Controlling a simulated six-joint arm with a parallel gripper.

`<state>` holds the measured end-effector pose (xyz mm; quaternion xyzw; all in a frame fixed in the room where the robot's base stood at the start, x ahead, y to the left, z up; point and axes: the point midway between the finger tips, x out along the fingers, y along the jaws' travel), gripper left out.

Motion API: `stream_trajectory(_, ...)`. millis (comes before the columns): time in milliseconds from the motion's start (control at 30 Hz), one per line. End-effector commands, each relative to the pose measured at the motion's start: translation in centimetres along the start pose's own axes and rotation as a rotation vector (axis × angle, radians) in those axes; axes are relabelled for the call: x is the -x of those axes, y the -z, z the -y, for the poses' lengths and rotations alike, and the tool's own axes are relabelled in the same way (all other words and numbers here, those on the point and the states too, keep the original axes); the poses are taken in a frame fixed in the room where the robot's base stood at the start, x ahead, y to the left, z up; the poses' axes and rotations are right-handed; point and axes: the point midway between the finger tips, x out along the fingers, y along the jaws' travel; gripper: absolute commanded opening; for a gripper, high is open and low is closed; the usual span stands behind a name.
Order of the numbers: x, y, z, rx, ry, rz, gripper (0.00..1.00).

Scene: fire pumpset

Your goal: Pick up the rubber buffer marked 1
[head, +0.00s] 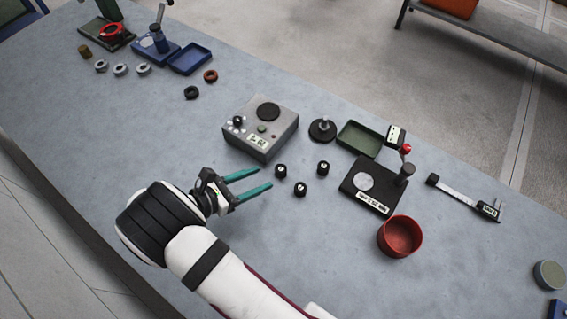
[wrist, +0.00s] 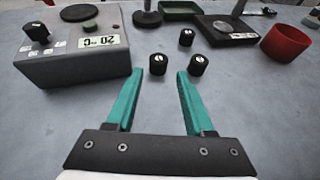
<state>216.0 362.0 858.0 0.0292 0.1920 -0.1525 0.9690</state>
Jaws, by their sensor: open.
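Three small black rubber buffers with white marks stand apart on the table. In the head view they are a left one (head: 281,171), a front one (head: 300,188) and a right one (head: 323,167). They also show in the wrist view as a near left one (wrist: 158,65), a near right one (wrist: 198,66) and a far one (wrist: 186,38). The marks are too small to tell which is 1. My gripper (head: 264,178), with teal fingers, is open and empty. In the wrist view its fingertips (wrist: 160,72) point toward the near left buffer, just short of it.
A grey control box (head: 262,130) with a display stands beside the fingers. Beyond the buffers are a black stand (head: 322,130), a green tray (head: 359,139), a black gauge base (head: 370,187) and a red bowl (head: 399,237). The table front right of my gripper is clear.

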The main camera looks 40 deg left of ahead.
Motion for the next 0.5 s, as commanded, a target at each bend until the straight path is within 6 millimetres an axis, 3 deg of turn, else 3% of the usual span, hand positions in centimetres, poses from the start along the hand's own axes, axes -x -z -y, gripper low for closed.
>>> stream_trajectory(100, -2.5, 0.0, 0.1, 0.000, 0.003, 0.000, 0.53)
stream_trajectory(500, -8.7, 0.1, -0.2, -0.004, 0.003, -0.002, 0.53)
